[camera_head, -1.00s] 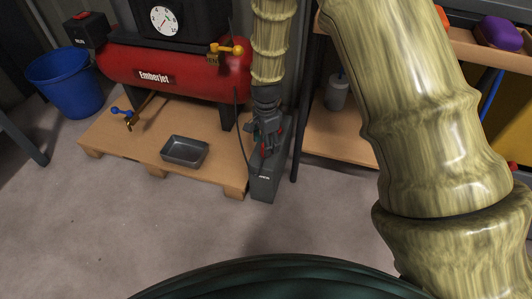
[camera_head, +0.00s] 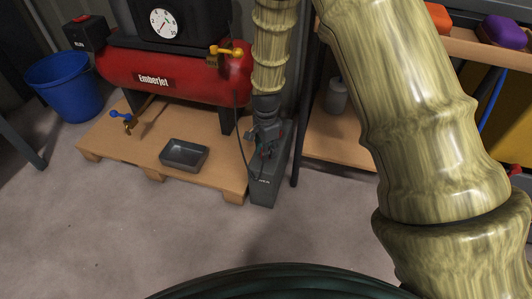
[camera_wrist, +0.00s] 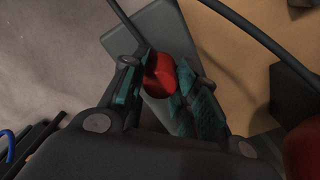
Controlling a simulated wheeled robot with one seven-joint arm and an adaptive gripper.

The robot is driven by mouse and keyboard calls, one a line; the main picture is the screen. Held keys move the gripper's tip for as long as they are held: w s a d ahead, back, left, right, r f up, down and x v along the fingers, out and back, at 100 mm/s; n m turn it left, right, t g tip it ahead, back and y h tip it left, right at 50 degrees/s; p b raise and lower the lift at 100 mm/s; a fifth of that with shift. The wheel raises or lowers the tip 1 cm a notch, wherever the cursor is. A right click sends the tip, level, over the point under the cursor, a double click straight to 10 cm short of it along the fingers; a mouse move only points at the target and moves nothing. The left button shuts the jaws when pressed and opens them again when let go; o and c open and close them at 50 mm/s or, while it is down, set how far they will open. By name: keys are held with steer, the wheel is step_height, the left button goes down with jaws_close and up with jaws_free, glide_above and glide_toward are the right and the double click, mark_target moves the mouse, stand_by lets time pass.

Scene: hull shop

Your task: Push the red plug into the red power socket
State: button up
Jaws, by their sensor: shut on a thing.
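The red plug (camera_wrist: 160,75) sits between the two teal-padded fingers of my gripper (camera_wrist: 160,88) in the wrist view, with a dark cable running off toward the top left. My gripper is shut on it. In the head view my gripper (camera_head: 266,150) points down over the top of a narrow grey box (camera_head: 263,190) on the floor at the pallet's right end. The grey box also shows behind the plug in the wrist view (camera_wrist: 150,32). The red power socket cannot be made out; the gripper and plug cover that area. I cannot tell whether the plug touches it.
A red compressor (camera_head: 175,75) stands on a wooden pallet (camera_head: 115,150) with a grey tray (camera_head: 184,155). A dark shelf post (camera_head: 297,165) stands close right of the box. A blue bucket (camera_head: 65,90) is at left. The front floor is clear.

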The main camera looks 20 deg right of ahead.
steer(key=shift+r+p, duration=0.7)
steer(key=shift+r, duration=0.2)
steer(key=shift+s+a+r+p, duration=0.1)
steer(key=shift+s+r+p, duration=0.1)
steer(key=shift+r+p, duration=0.4)
steer(key=shift+s+r+p, duration=0.15)
steer(key=shift+r+p, duration=0.35)
steer(key=shift+r, duration=0.05)
steer(key=s+a+p, duration=0.2)
steer(key=s+p, duration=0.3)
steer(key=s, duration=1)
steer(key=shift+a+r+p, duration=0.25)
steer(key=shift+r+p, duration=0.15)
steer(key=shift+r, duration=0.05)
steer(key=w+d+r+n, duration=0.1)
steer(key=w+r+n, duration=1.1)
steer(key=r+n, duration=0.3)
steer(key=shift+r+n, duration=0.4)
steer(key=shift+r, duration=0.2)
steer(key=shift+d, duration=0.1)
